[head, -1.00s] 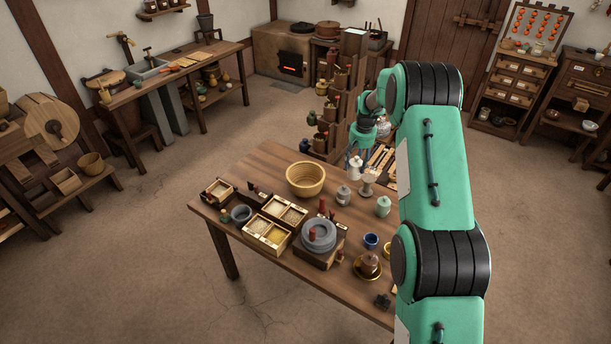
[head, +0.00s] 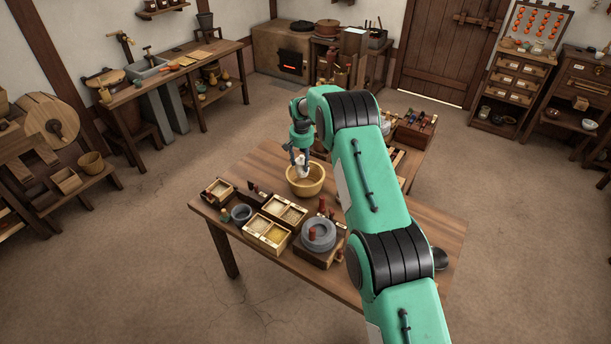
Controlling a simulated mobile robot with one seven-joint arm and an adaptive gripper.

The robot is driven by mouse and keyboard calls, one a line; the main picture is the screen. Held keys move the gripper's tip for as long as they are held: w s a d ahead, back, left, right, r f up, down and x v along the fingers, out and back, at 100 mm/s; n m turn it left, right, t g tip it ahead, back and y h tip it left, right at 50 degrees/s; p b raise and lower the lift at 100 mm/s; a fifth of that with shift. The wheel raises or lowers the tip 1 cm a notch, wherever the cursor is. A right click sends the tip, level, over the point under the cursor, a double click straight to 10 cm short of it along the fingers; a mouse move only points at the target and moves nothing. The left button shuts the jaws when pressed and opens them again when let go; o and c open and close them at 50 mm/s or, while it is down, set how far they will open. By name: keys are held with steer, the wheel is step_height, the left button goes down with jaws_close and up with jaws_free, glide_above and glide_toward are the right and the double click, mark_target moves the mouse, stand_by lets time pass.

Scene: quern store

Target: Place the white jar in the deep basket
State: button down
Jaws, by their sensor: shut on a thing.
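The white jar (head: 302,170) is in my gripper (head: 300,158), over the mouth of the deep basket (head: 306,190). The basket is round, tan and woven, and stands near the back of the wooden table. The fingers point down and are shut on the jar's upper part. The jar's lower part overlaps the basket opening. I cannot tell whether the jar touches the basket's inside.
My arm covers much of the table's right side. A dark round thing (head: 440,259) shows at the right edge.

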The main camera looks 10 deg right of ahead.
mark_target(302, 173)
steer(key=shift+f, duration=0.6)
steer(key=shift+f, duration=0.1)
steer(key=shift+f, duration=3)
steer(key=shift+f, duration=1.9)
steer(key=shift+b, duration=0.3)
steer(key=c, duration=1.1)
jaws_free()
steer(key=shift+f, duration=0.15)
